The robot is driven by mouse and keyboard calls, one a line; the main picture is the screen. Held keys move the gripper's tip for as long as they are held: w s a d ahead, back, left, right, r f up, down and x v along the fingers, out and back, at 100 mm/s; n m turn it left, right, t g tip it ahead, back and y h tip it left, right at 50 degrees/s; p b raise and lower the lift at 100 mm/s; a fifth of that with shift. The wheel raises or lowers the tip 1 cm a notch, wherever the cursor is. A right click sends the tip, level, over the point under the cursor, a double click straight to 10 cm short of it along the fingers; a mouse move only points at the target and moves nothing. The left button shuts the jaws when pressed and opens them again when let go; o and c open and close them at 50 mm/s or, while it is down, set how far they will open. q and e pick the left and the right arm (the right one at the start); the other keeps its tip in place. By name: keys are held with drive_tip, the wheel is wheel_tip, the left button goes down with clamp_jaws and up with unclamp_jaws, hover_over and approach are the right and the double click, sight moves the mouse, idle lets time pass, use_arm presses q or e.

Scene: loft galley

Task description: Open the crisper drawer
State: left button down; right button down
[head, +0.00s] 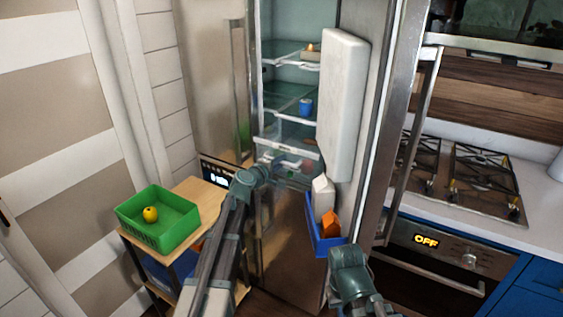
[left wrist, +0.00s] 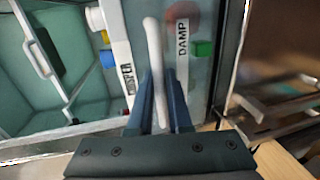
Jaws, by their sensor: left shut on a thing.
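The crisper drawer (head: 290,149) is low inside the open fridge in the head view, partly hidden by my left arm. In the left wrist view, which is turned on its side, its clear front (left wrist: 203,85) carries a white label reading DAMP. A pale bar handle (left wrist: 154,50) runs between the fingers of my left gripper (left wrist: 160,95), which is shut on it. In the head view my left gripper (head: 276,164) reaches to the drawer from the left. My right gripper (head: 347,254) is below the door bin, its fingers not clearly seen.
The fridge door (head: 375,110) stands open on the right, with a blue bin (head: 322,240) holding a white carton and an orange item. A green basket (head: 158,235) with a yellow fruit sits on a wooden cart at left. The stove is at right.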

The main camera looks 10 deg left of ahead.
use_arm(q)
drive_tip(key=c, duration=1.1)
unclamp_jaws()
drive_tip(key=p+v, duration=0.2)
drive_tip(key=v, duration=1.1)
drive_tip(key=shift+s+a+r+p, duration=0.1)
drive_tip(key=shift+s+a+p, duration=0.05)
drive_tip(key=shift+s+p, duration=0.25)
